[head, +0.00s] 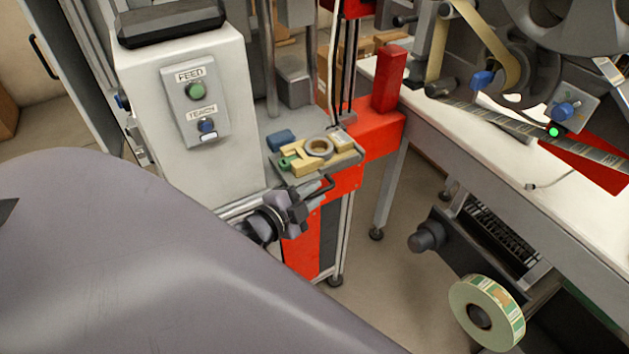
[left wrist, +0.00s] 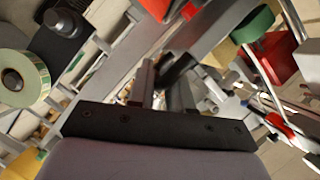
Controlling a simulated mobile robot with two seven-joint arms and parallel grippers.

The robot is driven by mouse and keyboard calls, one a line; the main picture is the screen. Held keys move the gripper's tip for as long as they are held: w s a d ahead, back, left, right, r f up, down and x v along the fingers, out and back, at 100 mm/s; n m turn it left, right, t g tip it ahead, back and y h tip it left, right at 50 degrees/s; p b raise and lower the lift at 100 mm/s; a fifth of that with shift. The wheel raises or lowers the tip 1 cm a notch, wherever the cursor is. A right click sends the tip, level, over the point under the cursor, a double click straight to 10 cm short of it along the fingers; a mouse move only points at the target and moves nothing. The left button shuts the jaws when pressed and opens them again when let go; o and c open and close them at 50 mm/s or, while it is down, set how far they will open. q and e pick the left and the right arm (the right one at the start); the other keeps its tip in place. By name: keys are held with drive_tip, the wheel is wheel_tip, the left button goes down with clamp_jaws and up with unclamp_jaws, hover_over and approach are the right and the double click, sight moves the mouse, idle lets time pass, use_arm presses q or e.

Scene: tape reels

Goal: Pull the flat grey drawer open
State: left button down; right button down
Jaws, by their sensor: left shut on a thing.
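The flat grey drawer (head: 352,160) is in the middle of the head view, low on the red-framed machine. Yellow blocks (head: 303,166) and a grey ring (head: 320,147) lie in it. A dark bar handle (head: 325,186) shows at its front. My left gripper (head: 312,193) is at this handle, with its fingers shut on it. In the left wrist view, the gripper's two fingers (left wrist: 165,90) stand on either side of a dark part, and the finer contact is hard to see. How far out the drawer stands is unclear. My right gripper is not in view.
A white control box (head: 185,100) with FEED and TEACH buttons stands left of the drawer. A red post (head: 389,78) rises behind it. A white conveyor table (head: 470,145) and a label roll (head: 487,313) are at the right. Floor between machine and table is open.

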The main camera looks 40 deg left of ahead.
use_arm(q)
drive_tip(key=shift+s+f, duration=0.5)
drive_tip(key=c, duration=1.3)
unclamp_jaws()
drive_tip(key=shift+o, duration=0.7)
drive_tip(key=shift+w+r, duration=0.15)
drive_tip(key=shift+r, duration=0.1)
drive_tip(key=v, duration=0.7)
